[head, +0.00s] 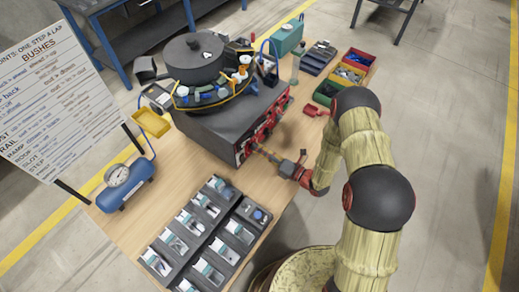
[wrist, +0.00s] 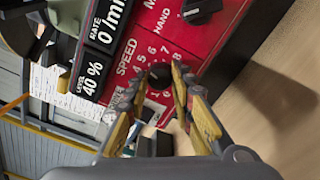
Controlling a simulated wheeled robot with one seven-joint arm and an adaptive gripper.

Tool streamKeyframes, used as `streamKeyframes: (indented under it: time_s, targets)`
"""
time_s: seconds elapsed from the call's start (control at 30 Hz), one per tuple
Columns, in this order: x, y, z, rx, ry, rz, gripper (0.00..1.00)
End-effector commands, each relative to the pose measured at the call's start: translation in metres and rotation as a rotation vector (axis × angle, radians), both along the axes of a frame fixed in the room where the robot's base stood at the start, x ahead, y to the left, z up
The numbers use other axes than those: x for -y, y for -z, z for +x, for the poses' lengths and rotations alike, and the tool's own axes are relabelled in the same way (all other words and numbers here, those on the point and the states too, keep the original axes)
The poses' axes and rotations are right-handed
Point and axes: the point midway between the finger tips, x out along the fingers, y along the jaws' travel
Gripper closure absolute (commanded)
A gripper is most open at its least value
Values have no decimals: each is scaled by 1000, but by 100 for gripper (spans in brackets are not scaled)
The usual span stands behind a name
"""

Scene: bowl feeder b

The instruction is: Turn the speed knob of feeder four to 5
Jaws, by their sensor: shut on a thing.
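The bowl feeder (head: 195,62) stands on the wooden bench, a dark bowl on a dark grey box with a red control panel (head: 264,127) on its front. In the wrist view the red panel (wrist: 150,30) carries a SPEED scale with white digits around a black knob (wrist: 160,71). My gripper (wrist: 155,82) is shut on this knob, a finger on each side. The fingers hide part of the knob and scale, so I cannot tell where it points. In the head view my gripper (head: 257,149) reaches the panel from the right. I cannot read a feeder number.
Another black knob (wrist: 202,10) sits beside the SPEED dial. Black displays read LEVEL 40 % (wrist: 92,77) and RATE 0/min (wrist: 108,27). Grey bins (head: 208,232) fill the near bench. A blue tank with a gauge (head: 124,184) stands left; coloured bins (head: 348,72) stand at the back right.

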Motion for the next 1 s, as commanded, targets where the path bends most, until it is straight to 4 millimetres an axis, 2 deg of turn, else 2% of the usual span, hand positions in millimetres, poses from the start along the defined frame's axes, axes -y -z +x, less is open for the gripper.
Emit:
streamKeyframes:
  time_s: [0.3, 0.33, 0.63, 1.0]
  targets:
    - [0, 2, -1, -6, 0, -1, 100]
    - [0, 2, -1, -6, 0, -1, 76]
    - [0, 1, 0, -3, 0, -1, 58]
    - [3, 0, -2, -1, 1, 0, 58]
